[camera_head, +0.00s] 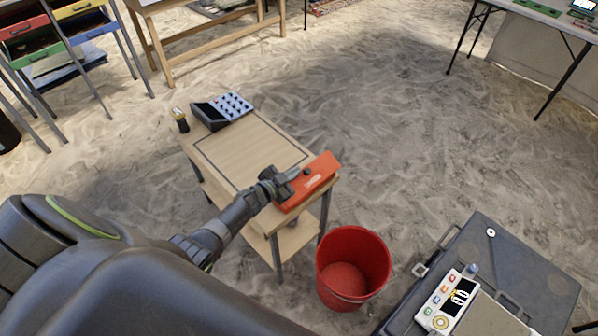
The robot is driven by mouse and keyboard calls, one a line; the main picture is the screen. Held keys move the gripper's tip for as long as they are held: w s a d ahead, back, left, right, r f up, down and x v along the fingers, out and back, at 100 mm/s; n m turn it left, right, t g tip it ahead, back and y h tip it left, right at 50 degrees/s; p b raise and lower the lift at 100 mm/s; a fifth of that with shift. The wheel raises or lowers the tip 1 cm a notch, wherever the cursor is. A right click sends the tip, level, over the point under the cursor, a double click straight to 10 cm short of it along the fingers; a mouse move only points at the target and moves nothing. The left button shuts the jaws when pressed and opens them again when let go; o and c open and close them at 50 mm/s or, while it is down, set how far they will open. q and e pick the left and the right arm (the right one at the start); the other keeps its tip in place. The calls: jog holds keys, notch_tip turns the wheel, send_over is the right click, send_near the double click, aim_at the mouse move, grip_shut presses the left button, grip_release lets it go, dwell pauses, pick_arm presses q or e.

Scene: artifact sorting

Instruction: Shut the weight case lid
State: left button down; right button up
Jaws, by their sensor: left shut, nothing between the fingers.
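An orange case (318,181), probably the weight case, lies at the near right end of a small wooden table (218,154). A small dark part shows on its upper face. Its lid looks down, but I cannot tell whether it is fully closed. My left gripper (290,174) is shut and empty at the left side of the orange case. It overlaps the case's edge in the picture, and I cannot tell whether it touches. The arm hides part of the table's near side. My right gripper is out of view.
A dark case with a pale dotted panel (234,106) stands at the table's far end, beside a small dark and yellow item (180,120). A red bucket (352,262) stands on the sand right of the table. A large grey case (520,262) is at the lower right.

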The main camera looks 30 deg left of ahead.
pick_arm(q)
jog(key=shift+w+a+f+n+g+h+b, duration=0.15)
jog(key=shift+w+a+f+n+h+b, duration=0.1)
jog(key=shift+a+f+n, duration=0.3)
jog(key=shift+w+a+f+n+g+h+b, duration=0.2)
jog(key=shift+a+f+n, duration=0.15)
jog(key=shift+a+n, duration=0.25)
jog(key=shift+f+n, duration=0.15)
jog(key=shift+n, duration=0.1)
jog(key=shift+w+a+f+b, duration=0.1)
jog(key=shift+a+f+b, duration=0.1)
jog(key=shift+a+b, duration=0.15)
jog(key=shift+f, duration=0.1)
jog(key=s+a+r+p, duration=0.3)
jog(key=s+r+p, duration=0.3)
jog(key=s, duration=0.3)
jog(key=shift+a+r+p, duration=0.15)
jog(key=shift+r+p, duration=0.1)
jog(key=shift+p, duration=0.35)
